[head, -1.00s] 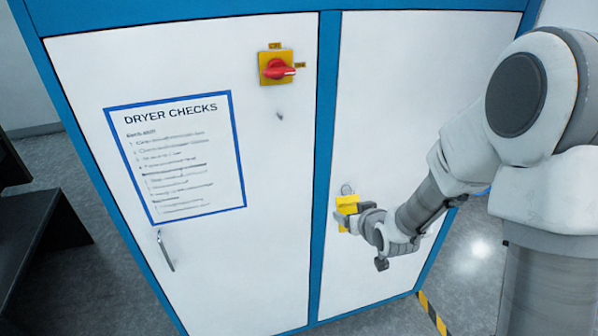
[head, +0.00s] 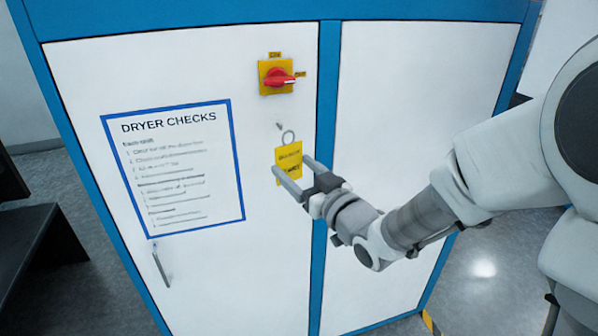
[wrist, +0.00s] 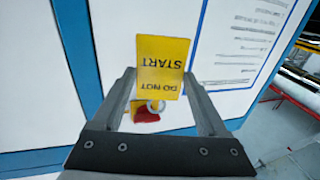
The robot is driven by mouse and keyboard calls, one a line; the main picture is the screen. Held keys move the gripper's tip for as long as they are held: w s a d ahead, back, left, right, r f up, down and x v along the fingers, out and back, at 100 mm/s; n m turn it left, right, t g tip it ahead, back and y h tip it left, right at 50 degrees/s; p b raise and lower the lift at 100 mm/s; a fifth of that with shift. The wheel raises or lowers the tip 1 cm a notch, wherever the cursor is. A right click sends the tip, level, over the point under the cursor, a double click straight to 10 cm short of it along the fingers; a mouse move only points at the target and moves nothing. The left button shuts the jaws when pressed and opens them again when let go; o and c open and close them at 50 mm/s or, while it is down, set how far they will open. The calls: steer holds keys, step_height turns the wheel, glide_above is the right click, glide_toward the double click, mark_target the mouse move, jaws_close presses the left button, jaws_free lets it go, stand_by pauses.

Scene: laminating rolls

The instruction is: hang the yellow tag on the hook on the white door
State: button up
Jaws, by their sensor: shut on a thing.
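The yellow tag (head: 288,158) has dark lettering and a metal ring (head: 288,137) at its top. My gripper (head: 293,167) is shut on the tag, one finger at each side edge, in front of the left white door (head: 215,265). The small hook (head: 280,125) sticks out below the red switch, just above and left of the ring. I cannot tell whether ring and hook touch. In the wrist view the tag (wrist: 161,62) shows upside down between the fingers, reading DO NOT START; the hook cannot be made out there.
A red rotary switch on a yellow plate (head: 277,77) sits above the hook. A blue-framed DRYER CHECKS sheet (head: 175,168) and a door handle (head: 162,266) are to the left. A blue post (head: 325,120) divides the two white doors. A dark bench (head: 40,240) stands at far left.

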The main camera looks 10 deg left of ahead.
steer(key=shift+w+a+f+p, duration=0.1)
steer(key=shift+w+a+p, duration=0.2)
steer(key=shift+w+a, duration=0.4)
steer(key=shift+w+a+f+p, duration=0.1)
steer(key=shift+w+a+p, duration=0.2)
steer(key=shift+w, duration=0.75)
steer(key=shift+w+a+f+p, duration=0.1)
steer(key=shift+w+a+p, duration=0.15)
steer(key=shift+w+a, duration=0.5)
steer(key=shift+w+f+b, duration=0.3)
steer(key=shift+b, duration=0.1)
steer(key=shift+w+a+f+b, duration=0.2)
steer(key=shift+w+b, duration=0.15)
steer(key=shift+b, duration=0.4)
steer(key=o, duration=1.2)
steer(key=shift+o, duration=0.2)
